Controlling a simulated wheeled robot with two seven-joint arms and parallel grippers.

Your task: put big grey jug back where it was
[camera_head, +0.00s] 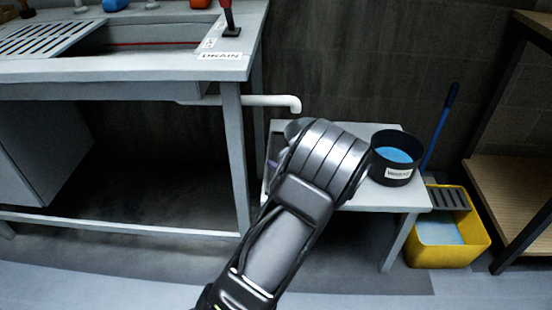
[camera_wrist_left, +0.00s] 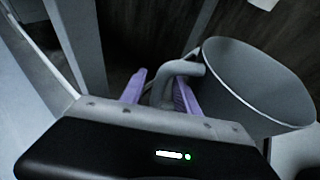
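The big grey jug (camera_wrist_left: 262,92) shows in the left wrist view, with its wide rim and its curved handle (camera_wrist_left: 163,82) on the left side. My left gripper (camera_wrist_left: 160,80) has its two purple fingers on either side of the handle. Dark gaps show between the fingers and the handle, so it looks open around it. In the head view my left arm reaches over the low grey table (camera_head: 405,198) and hides most of the jug and the gripper. My right gripper is in neither view.
A black round tub (camera_head: 392,174) with blue contents and a label stands on the low table, right of my arm. A yellow mop bucket (camera_head: 455,250) stands beside the table. A sink bench (camera_head: 190,68) with a white drain pipe (camera_head: 270,100) is to the left. Wooden shelves (camera_head: 510,180) are at right.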

